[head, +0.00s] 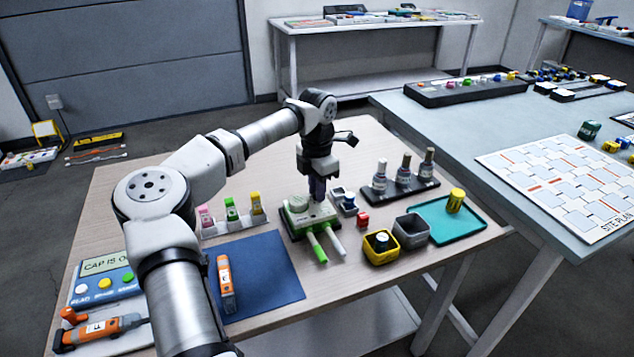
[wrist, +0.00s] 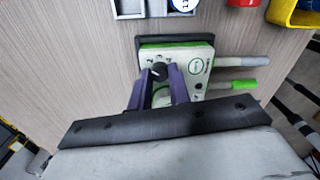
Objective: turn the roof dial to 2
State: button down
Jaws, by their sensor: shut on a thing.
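The green and white device (head: 298,222) stands on the wooden table, with a green-tipped and a pale rod sticking out of it. Its top face also shows in the wrist view (wrist: 196,58). The small dark roof dial (wrist: 159,70) sits on that face with small marks around it, and its pointer setting is too small to read. My gripper (head: 318,196) points down at the device from above. In the wrist view its purple fingers (wrist: 160,82) are closed on the dial, one on each side. In the head view the gripper hides the dial.
A teal tray (head: 430,222) is at the right. A blue mat (head: 268,277) with an orange tool (head: 225,283) lies at the front left.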

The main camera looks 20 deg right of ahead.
jog(key=shift+m, duration=0.7)
jog(key=shift+p, duration=0.3)
jog(key=c, duration=1.3)
grip_release()
jog(key=shift+r, duration=0.1)
notch_tip(320, 180, up, 14)
jog(key=shift+b, duration=0.3)
jog(key=shift+f, duration=0.25)
